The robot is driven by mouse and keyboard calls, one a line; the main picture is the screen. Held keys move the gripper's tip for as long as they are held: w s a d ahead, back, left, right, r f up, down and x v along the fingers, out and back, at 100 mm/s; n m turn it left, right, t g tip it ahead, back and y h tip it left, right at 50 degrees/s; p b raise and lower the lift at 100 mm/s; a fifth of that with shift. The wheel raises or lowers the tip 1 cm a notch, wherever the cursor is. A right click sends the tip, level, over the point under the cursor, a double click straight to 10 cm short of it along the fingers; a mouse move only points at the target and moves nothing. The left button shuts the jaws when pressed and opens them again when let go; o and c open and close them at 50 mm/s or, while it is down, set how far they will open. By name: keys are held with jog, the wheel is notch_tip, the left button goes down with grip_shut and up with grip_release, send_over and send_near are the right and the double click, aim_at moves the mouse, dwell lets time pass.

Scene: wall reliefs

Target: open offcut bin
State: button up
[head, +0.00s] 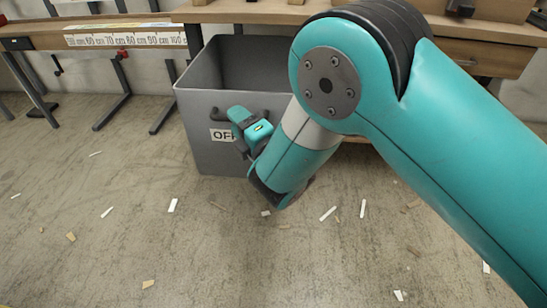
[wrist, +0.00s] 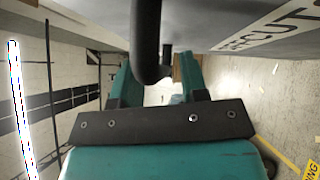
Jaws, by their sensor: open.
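The offcut bin (head: 205,140) is a grey, open-topped box in the middle of the head view, jutting out from under the workbench. Its front carries a white label (head: 220,135) partly hidden by my arm; the wrist view shows "CUT" on it. A dark bar handle (wrist: 147,40) is on the front. My gripper (head: 243,122) is at the handle in front of the bin. In the wrist view my gripper (wrist: 157,70) is open, with the handle bar appearing between its two teal fingers. Contact cannot be told.
A wooden workbench (head: 250,12) runs behind and above the bin, with a drawer (head: 490,58) at right. A bench with a ruler strip (head: 125,40) and metal legs stands at left. Small offcuts (head: 173,205) lie scattered on the concrete floor, which is otherwise clear in front.

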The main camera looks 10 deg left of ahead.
jog(key=b+v, duration=1.6)
jog(key=b, duration=0.5)
jog(key=shift+s+d, duration=0.25)
jog(key=shift+s, duration=0.05)
jog(key=shift+f, duration=0.1)
jog(key=w+d+r+m+g+h+p, duration=0.1)
jog(key=d+r+m+g+h+p, duration=0.15)
jog(key=d+m+h+p, duration=0.4)
jog(key=w+d+r+m+g+h+p, duration=0.15)
jog(key=d+r+m+h+p, duration=0.25)
jog(key=d+m+p, duration=0.45)
jog(key=s+d+r+m+g+p, duration=0.1)
jog(key=s+r+m+g+p, duration=0.2)
jog(key=s+r+g+p, duration=0.45)
jog(key=s+r+m+g+p, duration=0.25)
jog(key=s+r+m, duration=0.2)
jog(key=s, duration=0.55)
notch_tip(320, 180, up, 37)
jog(key=p, duration=3.7)
jog(key=shift+w+n+y, duration=0.3)
jog(key=shift+n+y, duration=0.05)
jog(key=shift+n, duration=0.1)
